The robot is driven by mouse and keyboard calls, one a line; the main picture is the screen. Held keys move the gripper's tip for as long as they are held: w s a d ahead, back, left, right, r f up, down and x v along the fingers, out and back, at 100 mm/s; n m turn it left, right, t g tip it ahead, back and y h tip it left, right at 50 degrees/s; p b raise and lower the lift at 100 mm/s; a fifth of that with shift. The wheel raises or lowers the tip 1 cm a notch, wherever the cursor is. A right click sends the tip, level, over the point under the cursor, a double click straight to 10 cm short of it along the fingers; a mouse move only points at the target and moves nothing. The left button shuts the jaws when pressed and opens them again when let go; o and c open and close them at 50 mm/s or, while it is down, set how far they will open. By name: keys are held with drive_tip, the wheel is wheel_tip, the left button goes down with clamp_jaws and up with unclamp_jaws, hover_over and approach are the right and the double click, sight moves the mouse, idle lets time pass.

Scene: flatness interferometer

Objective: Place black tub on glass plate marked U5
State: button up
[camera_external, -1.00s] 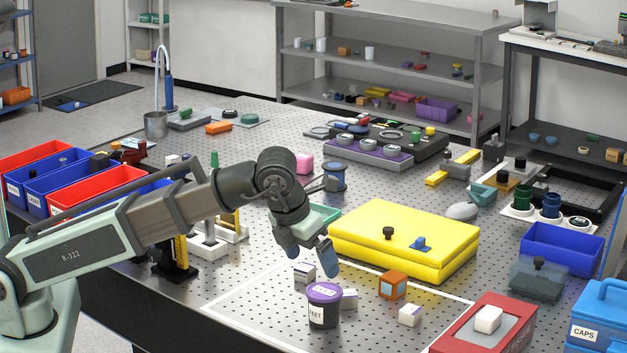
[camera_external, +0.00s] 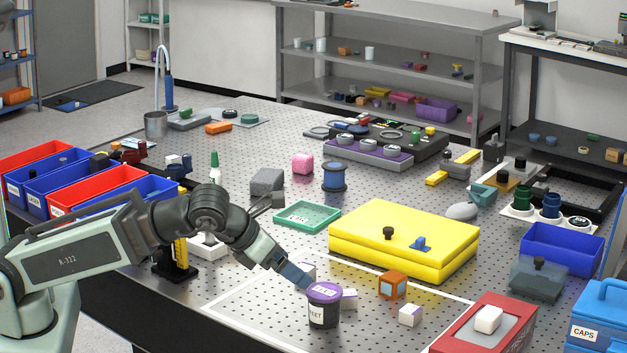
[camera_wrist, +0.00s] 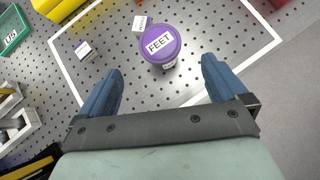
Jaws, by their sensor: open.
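The black tub (camera_external: 322,313) has a purple lid and a white label reading FEET. It stands upright inside the white-outlined area at the front of the table. In the wrist view its lid (camera_wrist: 160,45) lies ahead of and between my fingers. My gripper (camera_external: 305,284) is open, with blue fingers angled down at the tub's upper left; its open fingers (camera_wrist: 162,68) hold nothing. A green-rimmed plate (camera_external: 307,216) with a small white label lies behind the tub; its label in the wrist view (camera_wrist: 12,38) looks like U5 but is hard to read.
Small white-and-purple blocks (camera_external: 349,299) stand close beside the tub. An orange cube (camera_external: 392,285) and a white cube (camera_external: 410,315) are to its right. A large yellow case (camera_external: 403,247) lies right of the plate. A blue spool (camera_external: 334,177) stands behind the plate.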

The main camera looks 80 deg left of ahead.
sight(323, 290)
drive_tip(key=shift+x, duration=6.55)
drive_tip(key=shift+c, duration=0.2)
drive_tip(key=c, duration=1.1)
